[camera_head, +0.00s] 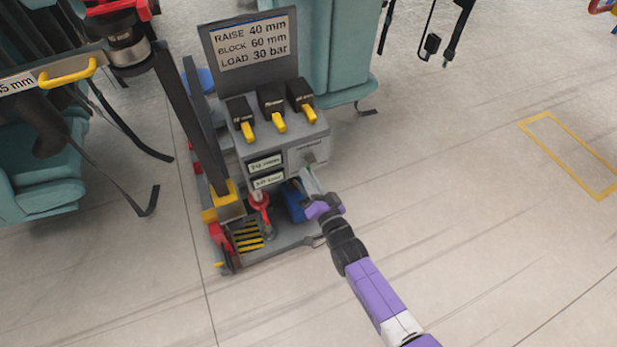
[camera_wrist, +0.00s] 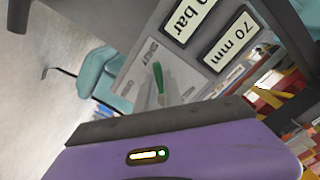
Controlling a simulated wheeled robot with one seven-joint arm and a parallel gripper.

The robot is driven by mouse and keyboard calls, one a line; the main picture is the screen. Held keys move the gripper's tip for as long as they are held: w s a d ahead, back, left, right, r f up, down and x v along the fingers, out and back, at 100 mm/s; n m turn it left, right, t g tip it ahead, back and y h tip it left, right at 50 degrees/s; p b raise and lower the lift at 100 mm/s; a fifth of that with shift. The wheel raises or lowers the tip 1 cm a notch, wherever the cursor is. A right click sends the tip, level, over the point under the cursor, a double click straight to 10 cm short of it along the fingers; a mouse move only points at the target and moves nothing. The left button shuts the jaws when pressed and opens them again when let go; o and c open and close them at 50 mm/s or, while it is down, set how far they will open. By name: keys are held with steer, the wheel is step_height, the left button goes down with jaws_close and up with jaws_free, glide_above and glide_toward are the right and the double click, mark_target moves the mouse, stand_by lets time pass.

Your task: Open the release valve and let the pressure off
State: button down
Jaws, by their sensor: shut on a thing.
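The grey pump cart (camera_head: 283,150) stands at the centre of the head view. The release valve's green lever (camera_wrist: 158,77) shows in the wrist view, in front of a pale panel with small lettering. My gripper (camera_head: 310,184) is at the cart's lower right front, and its fingertips also show in the wrist view (camera_wrist: 162,99). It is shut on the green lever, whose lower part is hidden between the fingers. Two readout plates sit beside it: one reads 70 mm (camera_wrist: 232,41), the other ends in "0 bar" (camera_wrist: 188,18).
A sign (camera_head: 252,42) on the cart reads RAISE 40 mm, BLOCK 60 mm, LOAD 30 bar. Several yellow-handled levers (camera_head: 279,122) sit below it. Teal seats (camera_head: 38,170) stand to the left and behind. The floor (camera_head: 480,200) at right is clear.

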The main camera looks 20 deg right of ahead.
steer(key=n+b, duration=0.1)
steer(key=n, duration=0.1)
steer(key=d+f+n+b, duration=0.1)
steer(key=shift+n, duration=0.4)
steer(key=shift+d+r+n+b, duration=0.15)
steer(key=shift+d+n+b, duration=0.4)
steer(key=shift+n, duration=1.7)
steer(key=shift+d+r+n+b, duration=0.25)
steer(key=shift+d+n, duration=0.45)
steer(key=shift+n, duration=1.6)
steer(key=shift+d+r+n+b, duration=0.1)
steer(key=shift+d+n+b, duration=0.45)
steer(key=shift+n, duration=1.7)
steer(key=shift+d, duration=0.15)
steer(key=c, duration=1.5)
jaws_free()
steer(key=shift+o, duration=0.2)
steer(key=shift+s, duration=0.1)
